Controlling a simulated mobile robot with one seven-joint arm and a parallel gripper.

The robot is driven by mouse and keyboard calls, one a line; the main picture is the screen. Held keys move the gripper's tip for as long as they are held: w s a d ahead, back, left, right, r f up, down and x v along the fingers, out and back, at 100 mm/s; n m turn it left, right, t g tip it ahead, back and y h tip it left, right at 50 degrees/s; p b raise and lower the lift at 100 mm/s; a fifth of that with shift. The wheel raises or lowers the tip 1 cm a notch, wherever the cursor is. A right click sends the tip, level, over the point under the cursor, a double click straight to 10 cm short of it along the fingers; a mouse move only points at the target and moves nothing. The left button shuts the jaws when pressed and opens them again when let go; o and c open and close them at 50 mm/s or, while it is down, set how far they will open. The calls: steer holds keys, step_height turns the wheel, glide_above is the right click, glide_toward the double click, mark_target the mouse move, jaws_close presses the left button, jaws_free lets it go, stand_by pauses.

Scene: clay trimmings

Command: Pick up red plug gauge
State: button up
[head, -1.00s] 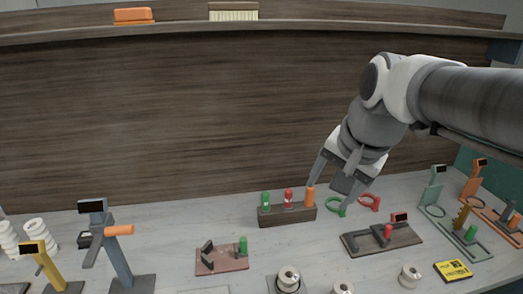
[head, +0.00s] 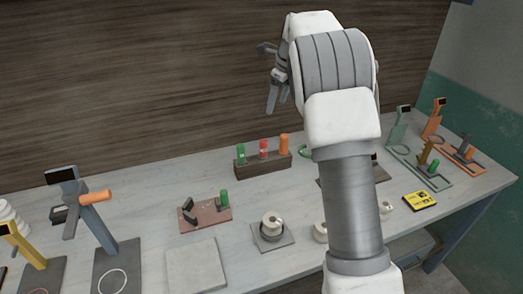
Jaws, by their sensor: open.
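A red plug gauge (head: 263,149) stands upright in a dark wooden rack (head: 265,166) on the table, between a green plug (head: 241,154) on its left and an orange plug (head: 284,146) on its right. My gripper (head: 270,80) is open and empty, raised above the rack and apart from it, in front of the dark back panel. My arm hides the table to the right of the rack, where only part of a green ring (head: 304,152) shows.
Grey posts (head: 85,215) stand at left. Green and orange stands (head: 400,130) and a yellow box (head: 420,201) are at right. A pale square plate (head: 196,266) lies bare in front.

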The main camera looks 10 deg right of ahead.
mark_target(264, 140)
steer(key=w+f+m, duration=0.1)
steer(key=w+f, duration=0.1)
steer(key=f, duration=0.4)
steer(key=w+a+f+m, duration=0.1)
steer(key=w+f+m, duration=0.1)
steer(key=f, duration=0.5)
steer(key=w+a+f+m, duration=0.1)
steer(key=w+f, duration=0.3)
steer(key=f, duration=0.2)
steer(key=shift+a+f+g, duration=0.15)
steer(key=shift+a+g, duration=0.05)
steer(key=shift+g, duration=0.1)
steer(key=shift+p+x, duration=0.75)
steer(key=shift+x, duration=1.95)
steer(key=shift+s, duration=0.1)
jaws_close()
